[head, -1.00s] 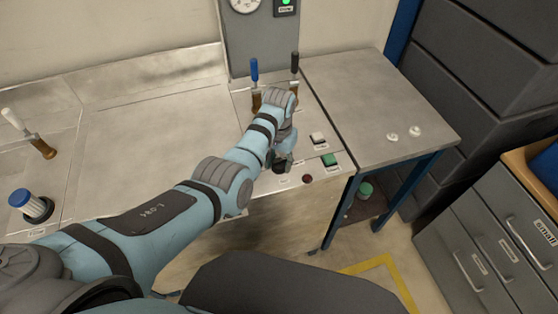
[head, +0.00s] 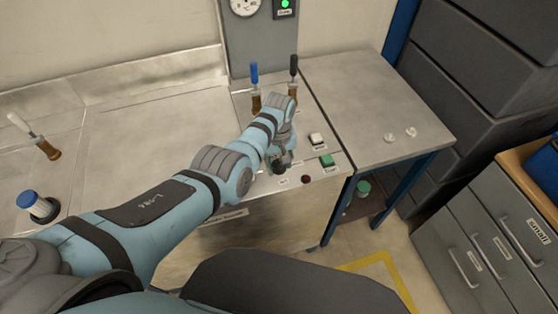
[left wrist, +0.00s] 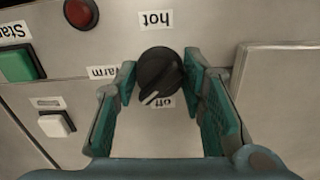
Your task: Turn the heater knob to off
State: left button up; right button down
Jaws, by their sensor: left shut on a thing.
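The heater knob (left wrist: 160,75) is round and black with a white pointer line. In the left wrist view it sits on the grey panel between labels that appear upside down: hot (left wrist: 155,19), warm (left wrist: 103,72) and off (left wrist: 166,102). The pointer aims down and slightly left, close to the off label and on its warm side. My left gripper (left wrist: 158,78) is shut on the knob, one finger on each side. In the head view my left gripper (head: 279,160) is at the bench's front panel, mostly hidden by its own wrist. My right gripper is not in view.
A red button (left wrist: 81,13), a green button (left wrist: 20,64) and a white button (left wrist: 56,124) are near the knob. The side table (head: 360,95) is mostly clear.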

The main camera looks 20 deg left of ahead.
pick_arm(q)
jog(key=n, duration=0.4)
jog(key=shift+n, duration=0.3)
jog(key=n, duration=0.5)
jog(key=shift+a+p, duration=0.1)
jog(key=shift+p, duration=0.25)
jog(key=o, duration=1)
jog(key=shift+f, duration=0.1)
jog(key=shift+o, duration=0.8)
jog(key=shift+w+a, duration=0.1)
jog(key=shift+w, duration=0.05)
